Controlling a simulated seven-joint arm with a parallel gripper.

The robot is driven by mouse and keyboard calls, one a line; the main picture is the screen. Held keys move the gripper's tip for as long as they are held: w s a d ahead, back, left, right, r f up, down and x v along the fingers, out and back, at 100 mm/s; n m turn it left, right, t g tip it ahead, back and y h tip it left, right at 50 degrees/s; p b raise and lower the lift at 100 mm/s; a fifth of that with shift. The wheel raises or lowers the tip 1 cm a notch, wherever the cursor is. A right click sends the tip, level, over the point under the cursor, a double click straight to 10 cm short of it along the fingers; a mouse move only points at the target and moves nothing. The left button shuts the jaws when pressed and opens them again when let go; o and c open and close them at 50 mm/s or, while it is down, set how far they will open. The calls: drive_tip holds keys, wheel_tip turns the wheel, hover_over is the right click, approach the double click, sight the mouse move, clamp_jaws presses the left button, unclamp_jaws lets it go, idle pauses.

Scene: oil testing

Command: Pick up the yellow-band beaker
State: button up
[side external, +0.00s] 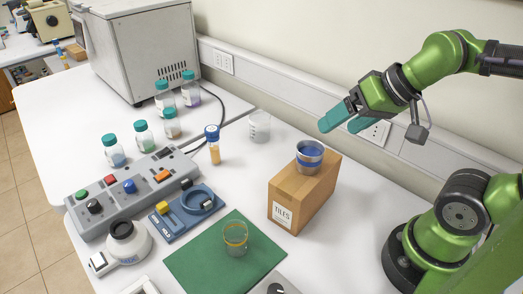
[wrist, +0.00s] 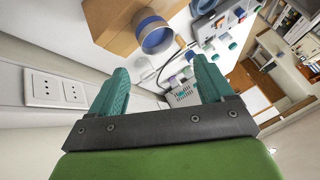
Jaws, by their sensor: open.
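The yellow-band beaker (side external: 235,238) is a clear glass beaker with a yellow band near its rim. It stands upright on the green mat (side external: 197,262) at the front of the table in the side view. My gripper (side external: 338,122) is open and empty, raised in the air at the right near the wall, far from that beaker. In the wrist view my gripper's teal fingers (wrist: 162,95) are spread apart with nothing between them. The yellow-band beaker does not show in the wrist view.
A blue-band beaker (side external: 310,157) stands on a cardboard box (side external: 303,194) between my gripper and the mat. A clear beaker (side external: 259,127) stands near the wall. A grey control box (side external: 127,194), a blue device (side external: 188,212) and several teal-capped bottles (side external: 142,133) are to the left.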

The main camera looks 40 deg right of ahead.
drive_tip(key=w+a+f+g+h, duration=0.1)
drive_tip(key=w+a+f+g, duration=0.15)
drive_tip(key=a, duration=0.45)
drive_tip(key=w+a+f+n+g, duration=0.1)
drive_tip(key=w+a+f+g, duration=0.15)
drive_tip(key=a, duration=0.45)
drive_tip(key=w+a+f+g+h, duration=0.1)
drive_tip(key=w+a+f+g, duration=0.15)
drive_tip(key=a, duration=0.55)
drive_tip(key=f, duration=1.6)
drive_tip(key=shift+w+d, duration=0.15)
drive_tip(key=shift+w, duration=0.05)
drive_tip(key=c, duration=1.1)
